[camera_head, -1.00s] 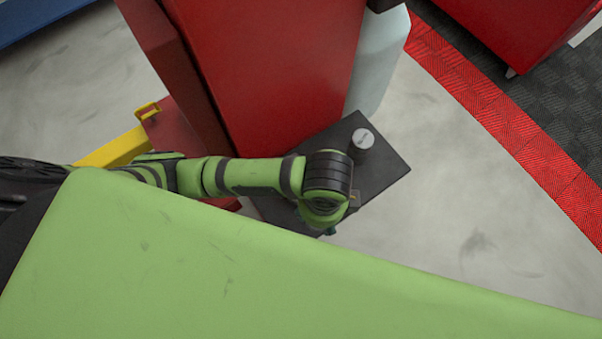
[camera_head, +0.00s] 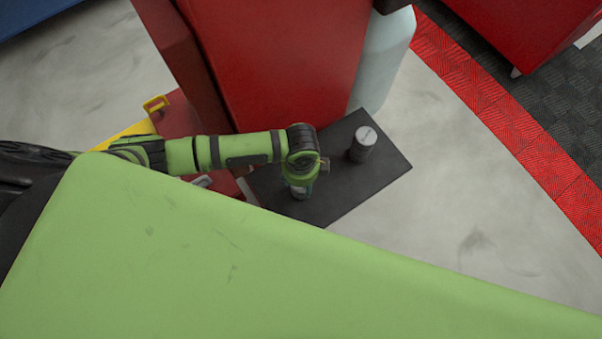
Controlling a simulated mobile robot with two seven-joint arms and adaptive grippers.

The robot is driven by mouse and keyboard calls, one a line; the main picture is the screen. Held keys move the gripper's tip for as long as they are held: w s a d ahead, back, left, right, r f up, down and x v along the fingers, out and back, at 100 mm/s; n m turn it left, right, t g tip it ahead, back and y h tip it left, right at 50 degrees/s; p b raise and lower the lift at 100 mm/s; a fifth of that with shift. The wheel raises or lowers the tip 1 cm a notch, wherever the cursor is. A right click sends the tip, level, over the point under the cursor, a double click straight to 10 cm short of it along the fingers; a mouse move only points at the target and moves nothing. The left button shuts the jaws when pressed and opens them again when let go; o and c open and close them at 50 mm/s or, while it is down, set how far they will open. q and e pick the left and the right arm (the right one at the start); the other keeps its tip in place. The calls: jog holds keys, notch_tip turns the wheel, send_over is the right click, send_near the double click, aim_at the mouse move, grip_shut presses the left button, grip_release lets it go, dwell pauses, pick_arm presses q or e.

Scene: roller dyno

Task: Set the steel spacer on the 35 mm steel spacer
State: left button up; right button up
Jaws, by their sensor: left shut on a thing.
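My left gripper (camera_head: 299,191) is over the left part of a dark flat plate, pointing down. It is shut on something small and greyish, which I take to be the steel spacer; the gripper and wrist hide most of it. A short grey cylinder with a pale top (camera_head: 363,143) stands upright on the plate, to the right of the gripper and apart from it. It may be the 35 mm steel spacer, but its size cannot be read here. My right gripper is not in view.
The dark plate (camera_head: 382,178) is bare around the cylinder. A tall red cabinet (camera_head: 275,60) stands right behind it, with a pale rounded tank (camera_head: 389,62) beside it. A yellow part (camera_head: 125,138) lies left, behind my arm. Open grey floor lies to the right.

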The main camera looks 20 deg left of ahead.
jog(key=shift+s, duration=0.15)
pick_arm(q)
jog(key=shift+f, duration=0.2)
jog(key=o, duration=1.3)
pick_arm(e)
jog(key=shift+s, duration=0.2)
pick_arm(q)
jog(key=shift+r, duration=0.15)
notch_tip(320, 180, up, 12)
jog(key=shift+r, duration=0.1)
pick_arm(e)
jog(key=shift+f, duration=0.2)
pick_arm(q)
jog(key=shift+s, duration=0.1)
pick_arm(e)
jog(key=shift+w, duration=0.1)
